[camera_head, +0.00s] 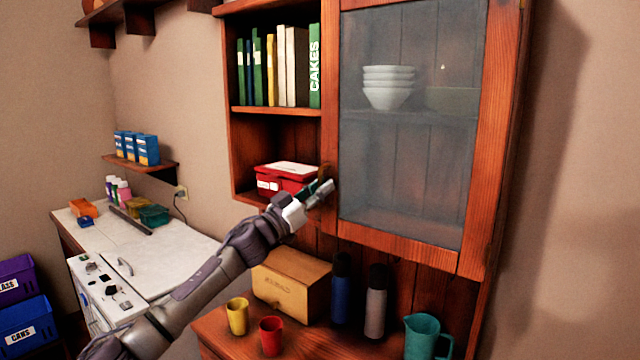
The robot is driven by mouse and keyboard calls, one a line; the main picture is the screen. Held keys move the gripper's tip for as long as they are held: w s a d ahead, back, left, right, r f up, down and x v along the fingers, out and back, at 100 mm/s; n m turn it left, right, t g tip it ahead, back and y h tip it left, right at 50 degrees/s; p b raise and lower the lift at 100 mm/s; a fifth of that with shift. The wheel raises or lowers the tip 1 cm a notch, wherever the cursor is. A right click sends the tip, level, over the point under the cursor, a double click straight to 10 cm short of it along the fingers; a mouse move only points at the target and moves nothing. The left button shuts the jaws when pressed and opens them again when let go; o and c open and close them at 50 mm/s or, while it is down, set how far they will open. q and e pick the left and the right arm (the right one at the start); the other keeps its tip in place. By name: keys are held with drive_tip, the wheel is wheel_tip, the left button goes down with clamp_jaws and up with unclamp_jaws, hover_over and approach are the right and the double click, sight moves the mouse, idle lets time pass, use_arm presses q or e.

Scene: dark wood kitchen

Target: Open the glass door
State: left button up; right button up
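The glass door (410,150) has a wooden frame around a greyish pane and covers the right part of the wall cabinet. It looks shut, flush with the cabinet. My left gripper (322,190) is at the lower left edge of the door frame, by a small dark handle (325,173). Its fingers overlap the handle area, and I cannot tell whether they grip it or only sit beside it. My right gripper is not in view.
Open shelves left of the door hold books (280,65) and a red box (286,178). The counter below carries a bread box (291,284), two bottles (376,302), a teal pitcher (424,338), a yellow cup (237,316) and a red cup (271,335). Bowls (388,88) stand behind the glass.

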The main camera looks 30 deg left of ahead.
use_arm(q)
drive_tip(key=shift+c, duration=0.2)
clamp_jaws()
